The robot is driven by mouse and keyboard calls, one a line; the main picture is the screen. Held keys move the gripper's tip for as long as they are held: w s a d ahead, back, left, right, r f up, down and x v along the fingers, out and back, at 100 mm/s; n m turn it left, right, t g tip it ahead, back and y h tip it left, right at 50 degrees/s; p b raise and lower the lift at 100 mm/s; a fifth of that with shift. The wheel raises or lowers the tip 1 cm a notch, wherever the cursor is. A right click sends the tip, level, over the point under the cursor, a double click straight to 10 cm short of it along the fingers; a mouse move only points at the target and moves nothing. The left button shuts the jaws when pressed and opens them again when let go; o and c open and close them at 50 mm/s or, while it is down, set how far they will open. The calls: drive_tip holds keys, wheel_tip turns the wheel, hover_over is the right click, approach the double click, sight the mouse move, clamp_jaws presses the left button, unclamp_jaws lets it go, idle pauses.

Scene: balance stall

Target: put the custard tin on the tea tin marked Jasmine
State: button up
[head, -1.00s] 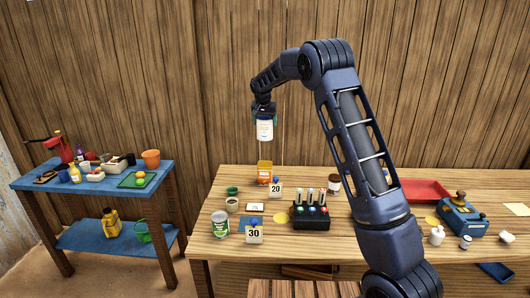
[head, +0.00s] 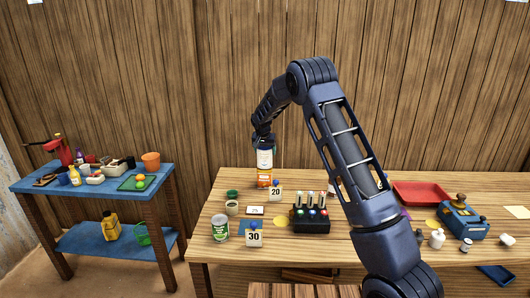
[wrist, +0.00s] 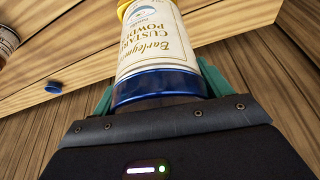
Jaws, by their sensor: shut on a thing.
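My gripper (head: 264,139) is shut on the custard tin (head: 265,158), a white can with a blue lid. In the wrist view the tin (wrist: 153,40) reads "Custard Powder", and the green fingers grip it around its blue lid end. In the head view the tin is roughly upright, directly over or in front of an orange tin (head: 264,181) at the back of the wooden table. The two seem to meet in the picture; whether they touch I cannot tell. The orange tin's label is too small to read, so I cannot confirm Jasmine.
A black rack (head: 311,222) stands to the right. A red tray (head: 421,193) lies farther right. A blue side table (head: 95,182) is left.

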drive_tip(key=shift+f, duration=0.2)
drive_tip(key=shift+f, duration=0.15)
drive_tip(key=o, duration=1.2)
drive_tip(key=v, duration=1.2)
